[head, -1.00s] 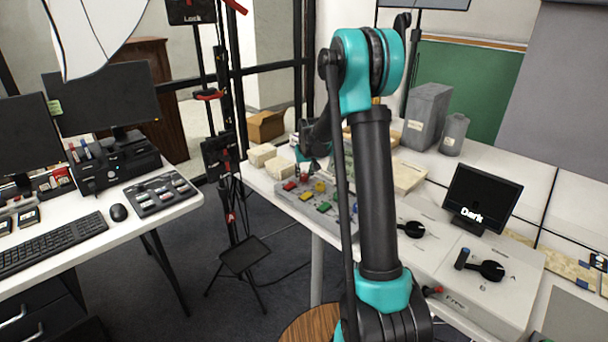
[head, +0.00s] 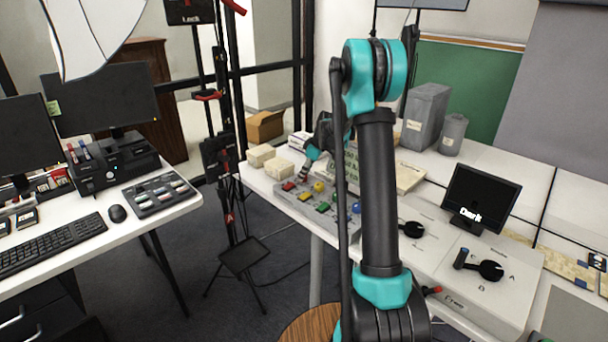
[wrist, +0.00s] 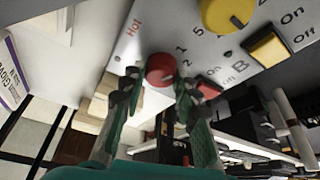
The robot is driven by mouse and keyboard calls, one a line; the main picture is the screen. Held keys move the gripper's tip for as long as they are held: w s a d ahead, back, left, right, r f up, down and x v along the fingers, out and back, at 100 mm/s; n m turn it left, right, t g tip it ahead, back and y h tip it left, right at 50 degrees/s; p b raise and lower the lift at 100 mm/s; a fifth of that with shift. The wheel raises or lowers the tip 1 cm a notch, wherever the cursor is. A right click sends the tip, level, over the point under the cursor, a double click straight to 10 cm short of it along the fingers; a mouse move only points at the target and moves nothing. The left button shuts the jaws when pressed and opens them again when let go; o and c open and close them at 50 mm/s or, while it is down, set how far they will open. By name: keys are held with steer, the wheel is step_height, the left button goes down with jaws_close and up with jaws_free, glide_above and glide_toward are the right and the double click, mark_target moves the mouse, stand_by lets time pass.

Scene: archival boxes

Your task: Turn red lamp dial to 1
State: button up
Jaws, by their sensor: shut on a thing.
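The red dial (wrist: 160,69) is a round knob on the grey control panel (wrist: 150,28), seen in the wrist view. Printed marks around it include "Hot", 1, 2 and 5. My gripper (wrist: 157,82) has one finger on each side of the dial and is shut on it. A notch shows on the dial's edge; which mark it points to I cannot tell. In the head view my gripper (head: 306,172) is at the panel's back left, and its fingers largely hide the dial there.
A yellow dial (wrist: 228,12), a yellow switch (wrist: 268,50) and a red switch (wrist: 207,88) are close by on the panel. Cream boxes (head: 262,155) stand left of the panel. A box with black levers (head: 487,269) and a small "Dark" screen (head: 482,196) stand to the right.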

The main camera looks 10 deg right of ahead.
steer(key=shift+w+n+g, duration=0.1)
steer(key=shift+n+g, duration=0.4)
steer(key=shift+n, duration=0.8)
steer(key=o, duration=1.2)
steer(key=shift+c, duration=0.2)
steer(key=shift+d, duration=0.1)
steer(key=v, duration=1.2)
steer(key=shift+d, duration=0.2)
